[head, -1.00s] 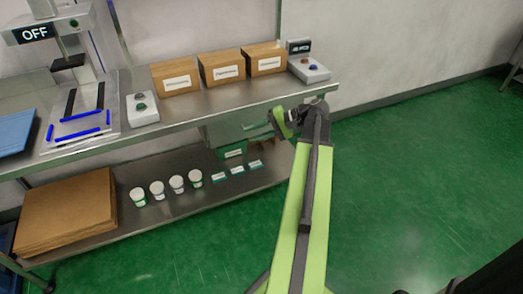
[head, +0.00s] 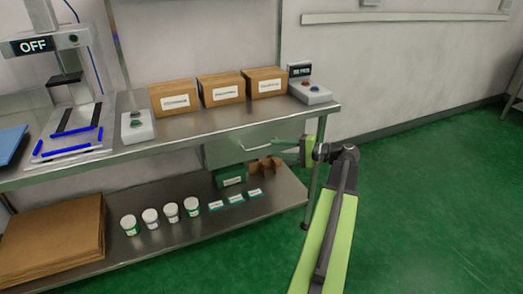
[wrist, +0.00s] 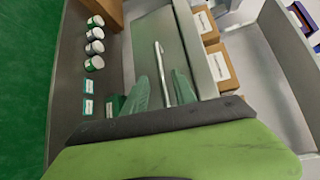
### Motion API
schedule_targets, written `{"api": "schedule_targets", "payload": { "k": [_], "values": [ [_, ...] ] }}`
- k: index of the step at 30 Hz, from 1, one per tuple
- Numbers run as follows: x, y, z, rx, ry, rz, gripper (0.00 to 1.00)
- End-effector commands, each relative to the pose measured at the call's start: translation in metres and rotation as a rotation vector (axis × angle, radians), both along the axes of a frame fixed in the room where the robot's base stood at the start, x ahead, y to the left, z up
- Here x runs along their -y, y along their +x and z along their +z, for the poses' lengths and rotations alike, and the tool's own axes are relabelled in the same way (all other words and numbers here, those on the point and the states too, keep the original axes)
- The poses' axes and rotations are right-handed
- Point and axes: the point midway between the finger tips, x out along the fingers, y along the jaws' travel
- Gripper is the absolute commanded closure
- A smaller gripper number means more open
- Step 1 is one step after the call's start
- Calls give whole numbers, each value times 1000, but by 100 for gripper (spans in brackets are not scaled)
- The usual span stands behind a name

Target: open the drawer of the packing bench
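The drawer (head: 228,152) is a grey metal box under the right part of the packing bench (head: 215,122). It looks shut. In the wrist view its front (wrist: 142,42) carries a pale bar handle (wrist: 159,60). My gripper (wrist: 160,84) is open, with one green finger on each side of the handle's lower part in the picture. I cannot tell whether either finger touches the bar. In the head view my gripper (head: 276,144) points left at the drawer, below the bench top's right end, and the handle is hard to make out.
The lower shelf (head: 170,246) holds several white tubs (head: 171,212), a green box (head: 230,177) and flat cardboard (head: 55,240). A bench leg (head: 314,180) is close to my gripper. The floor at right is clear.

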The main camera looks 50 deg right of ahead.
Motion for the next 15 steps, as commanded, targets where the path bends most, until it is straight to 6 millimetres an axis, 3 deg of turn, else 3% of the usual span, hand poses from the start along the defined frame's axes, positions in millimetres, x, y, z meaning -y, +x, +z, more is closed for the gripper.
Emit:
{"api": "schedule_targets", "payload": {
  "k": [3, 7, 15],
  "values": [
    [-12, 27, -6, 0, -1, 3, 68],
    [-21, 48, -9, 0, -1, 2, 68],
    [-28, 64, -10, 0, 0, -1, 68]
  ]
}}
